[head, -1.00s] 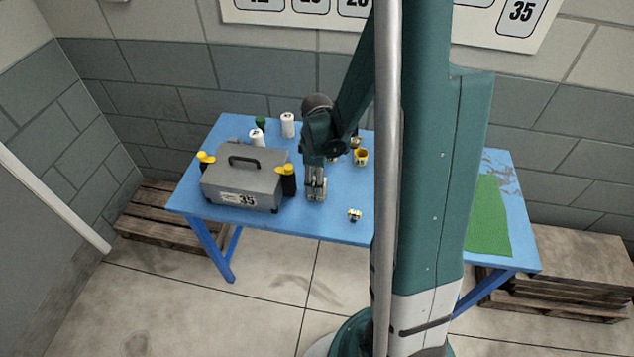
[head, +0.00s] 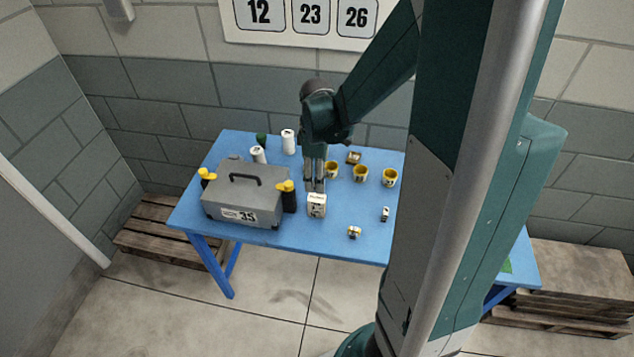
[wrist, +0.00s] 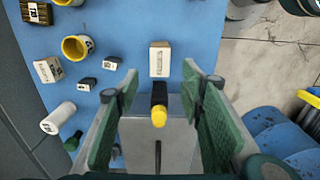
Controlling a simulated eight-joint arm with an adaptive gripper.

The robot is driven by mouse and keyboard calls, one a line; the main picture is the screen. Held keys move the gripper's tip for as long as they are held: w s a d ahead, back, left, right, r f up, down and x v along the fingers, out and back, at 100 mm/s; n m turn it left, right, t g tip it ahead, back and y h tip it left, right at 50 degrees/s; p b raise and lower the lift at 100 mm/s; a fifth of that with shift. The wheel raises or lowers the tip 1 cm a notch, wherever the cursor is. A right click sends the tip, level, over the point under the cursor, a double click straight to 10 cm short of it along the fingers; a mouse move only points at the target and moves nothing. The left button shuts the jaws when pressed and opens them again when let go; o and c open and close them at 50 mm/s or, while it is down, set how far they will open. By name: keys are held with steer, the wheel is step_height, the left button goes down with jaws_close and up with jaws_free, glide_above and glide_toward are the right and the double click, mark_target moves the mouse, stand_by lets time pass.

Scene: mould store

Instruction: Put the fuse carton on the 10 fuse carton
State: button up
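A pale carton (head: 316,206) stands on the blue table, right of the grey toolbox. In the wrist view this carton (wrist: 160,62) lies ahead of the fingertips, apart from them; its label is too small to read. I cannot tell whether it is one carton or two stacked. Another pale carton (wrist: 48,70) and a dark box with a white label (wrist: 39,13) show at the left of the wrist view. I cannot tell which is the 10 fuse carton. My gripper (wrist: 160,82) is open and empty; in the head view it (head: 314,188) is just behind the pale carton.
The toolbox marked 35 (head: 232,205) has black holders with yellow tops (head: 287,187) at its sides. Yellow mugs (head: 360,173), small boxes (wrist: 112,62) and white cylinders (head: 288,141) stand around. The table's front strip is mostly clear.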

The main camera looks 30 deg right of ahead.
steer(key=shift+r, duration=0.4)
stand_by(0.5)
steer(key=s+a+r+m+t, duration=0.3)
steer(key=s+a+r, duration=0.3)
steer(key=a+r, duration=0.3)
steer(key=s+a+r+m+t, duration=0.4)
steer(key=s+a+r+m, duration=0.2)
steer(key=a+r, duration=0.3)
steer(key=shift+s+r, duration=0.2)
steer(key=shift+r, duration=0.2)
stand_by(0.6)
